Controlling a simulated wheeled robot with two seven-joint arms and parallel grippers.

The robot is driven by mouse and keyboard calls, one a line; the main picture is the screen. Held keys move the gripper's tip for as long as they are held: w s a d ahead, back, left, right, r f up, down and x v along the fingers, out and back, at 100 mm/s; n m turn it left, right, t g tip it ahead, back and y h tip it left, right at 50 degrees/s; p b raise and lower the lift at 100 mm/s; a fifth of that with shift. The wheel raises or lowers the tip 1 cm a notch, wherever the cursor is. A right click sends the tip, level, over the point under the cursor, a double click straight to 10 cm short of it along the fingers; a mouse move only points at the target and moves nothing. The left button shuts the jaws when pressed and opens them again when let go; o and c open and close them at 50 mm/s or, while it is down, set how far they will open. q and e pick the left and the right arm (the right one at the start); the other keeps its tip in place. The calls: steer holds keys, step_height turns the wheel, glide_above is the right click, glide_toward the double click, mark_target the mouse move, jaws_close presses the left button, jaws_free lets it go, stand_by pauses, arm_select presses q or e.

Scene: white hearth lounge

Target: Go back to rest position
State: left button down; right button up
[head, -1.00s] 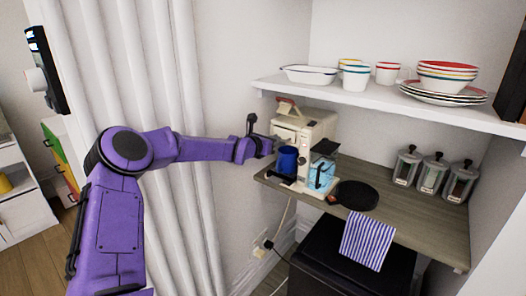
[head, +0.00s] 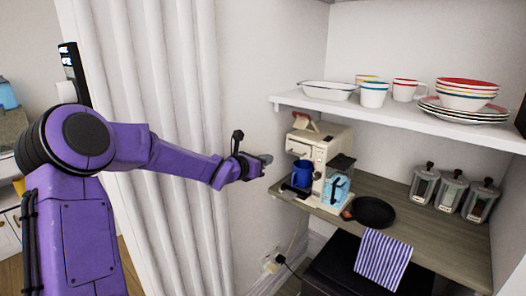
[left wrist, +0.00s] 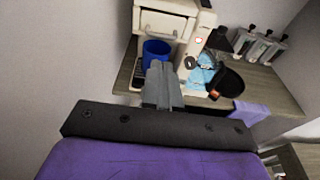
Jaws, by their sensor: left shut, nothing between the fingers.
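My left gripper (head: 266,159) is shut and empty in the head view, at the end of my purple left arm. It is in the air to the left of the cream coffee machine (head: 327,143), apart from it. A blue mug (head: 302,174) stands in the machine under its spout. In the left wrist view the closed fingers (left wrist: 161,84) point toward the machine (left wrist: 165,24), with the blue mug (left wrist: 155,50) just beyond them. My right gripper is not in view.
The machine stands on a wooden shelf (head: 425,225) with a black pan (head: 374,211), a striped cloth (head: 383,258) and glass jars (head: 452,190). A white shelf (head: 400,112) above holds bowls, cups and plates. A white curtain (head: 205,80) hangs behind my arm.

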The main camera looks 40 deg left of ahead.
arm_select(q)
steer(key=shift+s+d, duration=0.1)
steer(key=shift+s, duration=0.25)
steer(key=s+d+f+m+g+y, duration=0.25)
steer(key=s+f+m+g, duration=0.45)
steer(key=f, duration=0.5)
steer(key=s+d+f+m+g+y, duration=0.2)
steer(key=s+f+m+g+y, duration=0.2)
steer(key=s+f+m, duration=0.7)
steer(key=s+d+f+m+t+h, duration=0.1)
steer(key=s+d+f+m, duration=0.35)
steer(key=f, duration=0.25)
steer(key=s+d+f+m+h, duration=0.2)
steer(key=s+d+f+m, duration=0.1)
steer(key=d+f+m, duration=0.3)
steer(key=s+d+f+g, duration=0.1)
steer(key=s+d+f, duration=0.1)
steer(key=s, duration=0.4)
steer(key=s+d+f+m+g, duration=0.1)
steer(key=s+d+f, duration=0.1)
steer(key=s+f, duration=0.3)
steer(key=shift+s+g+h, duration=0.3)
steer(key=shift+s+h, duration=0.05)
steer(key=shift+s, duration=0.15)
